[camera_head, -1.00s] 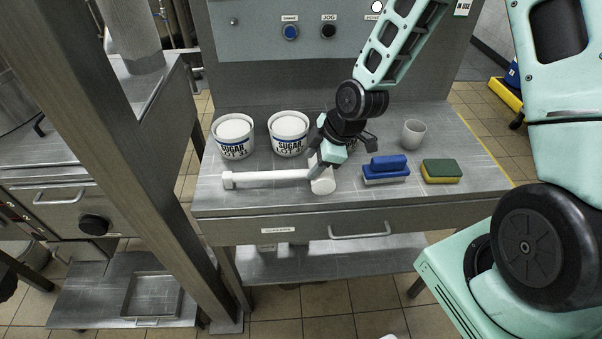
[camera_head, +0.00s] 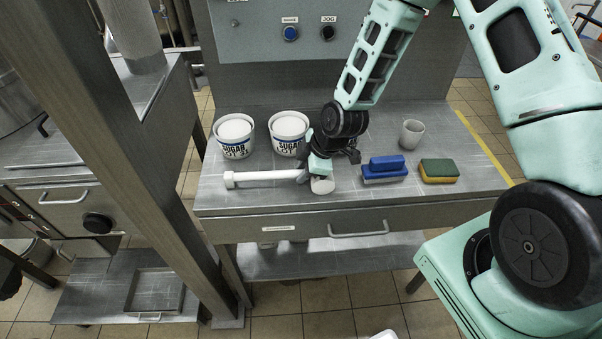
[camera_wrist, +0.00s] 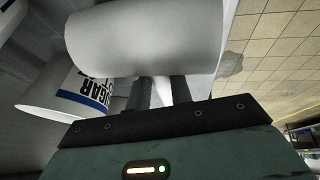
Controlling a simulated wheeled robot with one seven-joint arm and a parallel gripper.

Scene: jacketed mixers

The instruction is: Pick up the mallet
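The white mallet (camera_head: 262,177) lies on the steel tabletop, its long handle pointing left and its thick head at the right. My gripper (camera_head: 306,176) is at the head end of the handle and hides part of the mallet there. In the wrist view the mallet's head (camera_wrist: 150,38) is a large white cylinder across the top. The two dark fingers of my gripper (camera_wrist: 160,92) are close together beneath it, with a narrow strip of white between them. They appear shut on the handle beside the head. No lift off the table is visible.
Two sugar tubs (camera_head: 234,138) (camera_head: 289,133) stand behind the mallet. A blue-handled brush (camera_head: 385,170), a green and yellow sponge (camera_head: 439,171) and a grey cup (camera_head: 412,133) stand to the right. A steel post (camera_head: 120,140) rises left of the table (camera_head: 425,198).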

